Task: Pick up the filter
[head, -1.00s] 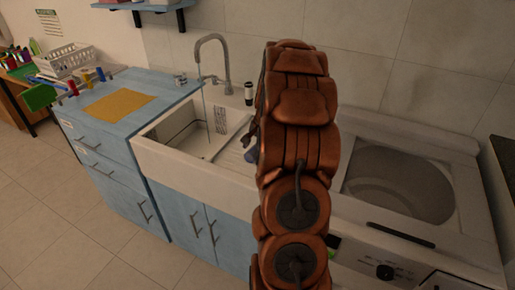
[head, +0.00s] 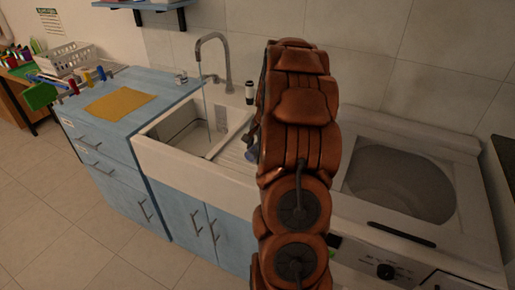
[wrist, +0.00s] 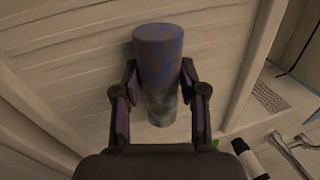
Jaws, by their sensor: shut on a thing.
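The filter appears to be the blue-grey mottled cylinder (wrist: 158,60) in the wrist view. My gripper (wrist: 159,100) has one finger on each side of it and is shut on it. The cylinder stands out beyond the fingertips, over the pale ribbed drainboard. I cannot tell whether it touches the board. In the head view only a small bluish bit of it (head: 251,155) shows at the left edge of my arm. Most of my gripper is hidden behind my arm there.
The white sink (head: 190,128) with its tall faucet (head: 215,50) is left of my arm. A black-and-white bottle (head: 250,92) stands behind the drainboard. Right is a white appliance with a round-cornered lid (head: 400,183). An orange cloth (head: 115,104) lies on the blue counter.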

